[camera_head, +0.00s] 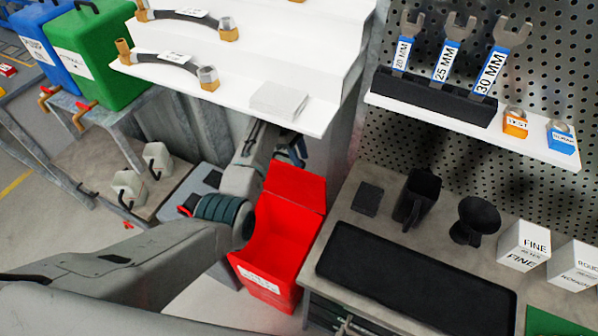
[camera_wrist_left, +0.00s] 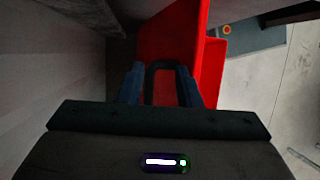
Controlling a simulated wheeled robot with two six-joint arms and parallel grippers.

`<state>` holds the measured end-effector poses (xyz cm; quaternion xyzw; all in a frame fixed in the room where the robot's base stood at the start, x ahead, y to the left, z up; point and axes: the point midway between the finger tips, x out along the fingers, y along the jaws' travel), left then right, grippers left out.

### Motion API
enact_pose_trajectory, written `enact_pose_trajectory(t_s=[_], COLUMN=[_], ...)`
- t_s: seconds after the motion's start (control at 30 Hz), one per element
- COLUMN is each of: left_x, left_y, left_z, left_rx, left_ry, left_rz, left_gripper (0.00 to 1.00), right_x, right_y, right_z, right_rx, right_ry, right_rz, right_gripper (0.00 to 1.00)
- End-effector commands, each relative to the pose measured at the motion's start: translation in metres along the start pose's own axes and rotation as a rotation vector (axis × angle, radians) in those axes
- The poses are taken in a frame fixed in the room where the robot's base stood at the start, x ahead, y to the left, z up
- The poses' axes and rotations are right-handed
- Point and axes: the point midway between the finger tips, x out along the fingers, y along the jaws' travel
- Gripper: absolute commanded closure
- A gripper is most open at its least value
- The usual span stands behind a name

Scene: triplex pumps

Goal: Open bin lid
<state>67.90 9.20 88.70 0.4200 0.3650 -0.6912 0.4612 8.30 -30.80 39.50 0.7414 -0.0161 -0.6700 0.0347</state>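The red bin (camera_head: 275,240) stands on the floor beside the workbench, with its empty-looking inside facing up. Its red lid (camera_head: 296,186) is raised and leans back at the far side. My left gripper (camera_head: 290,152) is behind the raised lid, partly hidden by it. My right gripper is not in view.
A workbench (camera_head: 345,215) with a black tray (camera_head: 415,285) and dark containers is right of the bin. A grey wall is close on the left in the left wrist view (camera_wrist_left: 50,60).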

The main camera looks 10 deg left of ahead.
Motion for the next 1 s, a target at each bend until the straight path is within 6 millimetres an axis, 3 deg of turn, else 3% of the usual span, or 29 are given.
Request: enact_pose_trajectory(t_s=[0.37,0.5,0.9,0.93,1.0], left_x=[0.011,0.011,0.013,0.013,0.013], left_y=[-0.047,-0.061,-0.069,-0.069,-0.068], left_z=[0.021,0.028,0.03,0.03,0.03], left_rx=[0.001,0.0,0.0,0.0,0.0], left_ry=[-0.001,-0.001,0.0,0.0,0.0], left_rz=[0.001,-0.001,0.0,0.0,0.0], left_gripper=[0.68,0.68,0.68,0.7,0.84], right_x=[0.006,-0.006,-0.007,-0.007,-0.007], right_y=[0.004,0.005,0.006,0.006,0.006], right_z=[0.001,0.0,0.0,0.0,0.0], right_rx=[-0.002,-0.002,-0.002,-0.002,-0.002], right_ry=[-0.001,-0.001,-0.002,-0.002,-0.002], right_rz=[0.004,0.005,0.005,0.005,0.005], right_gripper=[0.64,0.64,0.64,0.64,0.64])
